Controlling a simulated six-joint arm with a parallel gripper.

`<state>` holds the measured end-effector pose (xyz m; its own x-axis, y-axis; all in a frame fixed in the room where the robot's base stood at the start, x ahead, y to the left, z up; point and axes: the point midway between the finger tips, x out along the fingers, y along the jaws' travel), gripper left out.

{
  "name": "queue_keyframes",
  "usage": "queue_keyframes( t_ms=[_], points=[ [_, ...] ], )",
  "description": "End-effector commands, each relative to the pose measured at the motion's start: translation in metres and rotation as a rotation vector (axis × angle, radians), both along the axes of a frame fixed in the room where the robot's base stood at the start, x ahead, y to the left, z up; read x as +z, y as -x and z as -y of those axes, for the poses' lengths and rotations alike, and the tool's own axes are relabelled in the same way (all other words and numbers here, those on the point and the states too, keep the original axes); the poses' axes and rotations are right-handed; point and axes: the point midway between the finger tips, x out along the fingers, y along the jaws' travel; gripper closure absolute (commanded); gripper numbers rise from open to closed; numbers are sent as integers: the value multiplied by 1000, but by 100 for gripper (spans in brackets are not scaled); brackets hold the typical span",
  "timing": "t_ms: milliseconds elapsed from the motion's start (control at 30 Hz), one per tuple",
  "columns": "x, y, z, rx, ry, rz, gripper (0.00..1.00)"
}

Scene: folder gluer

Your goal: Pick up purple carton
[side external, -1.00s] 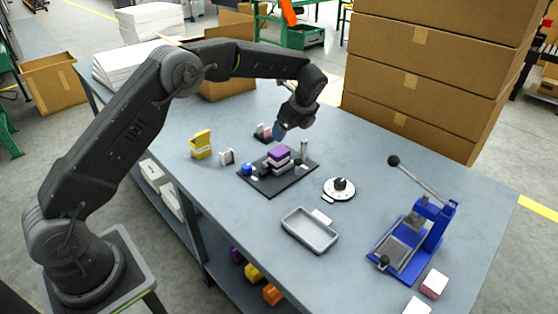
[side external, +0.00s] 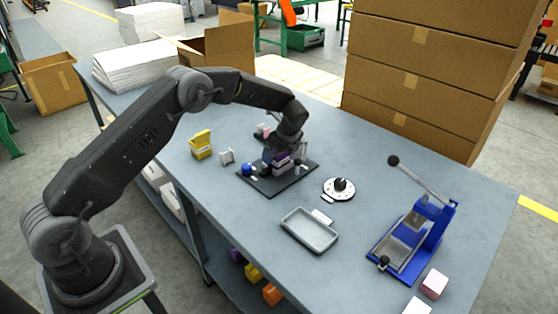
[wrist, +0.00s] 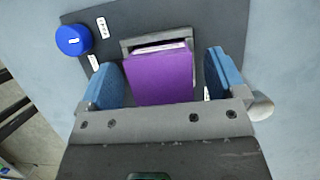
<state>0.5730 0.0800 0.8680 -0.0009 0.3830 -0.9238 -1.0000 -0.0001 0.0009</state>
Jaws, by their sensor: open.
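The purple carton (wrist: 160,76) sits in a grey holder on the dark base plate (wrist: 213,18). In the wrist view it lies between the two blue finger pads of my gripper (wrist: 168,84), with a gap on the right side and a narrow or no visible gap on the left. My gripper is open around it. In the side view my gripper (side external: 280,158) is down over the plate and covers most of the purple carton (side external: 281,160).
A blue round knob (wrist: 73,40) stands on the plate. On the table are a yellow holder (side external: 201,145), a grey tray (side external: 309,231), a white round dial (side external: 339,189) and a blue lever press (side external: 418,240). Stacked brown boxes (side external: 430,70) stand behind.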

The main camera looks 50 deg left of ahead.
Motion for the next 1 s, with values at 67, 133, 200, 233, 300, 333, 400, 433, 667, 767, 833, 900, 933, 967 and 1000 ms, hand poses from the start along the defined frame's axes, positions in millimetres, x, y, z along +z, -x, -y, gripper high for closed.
queue_keyframes(
  t_ms=[67,133,200,233,300,333,400,433,667,767,833,900,933,967,1000],
  points=[
    [0,0,0,0,0,2,11],
    [0,0,0,1,0,1,11],
    [0,0,0,1,0,1,14],
    [0,0,0,1,0,1,16],
    [0,0,0,0,0,1,23],
    [0,0,0,0,0,1,26],
    [0,0,0,0,0,1,33],
    [0,0,0,0,0,1,36],
    [0,0,0,0,0,1,58],
    [0,0,0,0,0,1,63],
    [0,0,0,0,0,1,63],
    [0,0,0,0,0,1,63],
    [0,0,0,0,0,1,63],
    [1,0,0,0,0,1,63],
    [2,0,0,0,0,2,63]
  ],
)
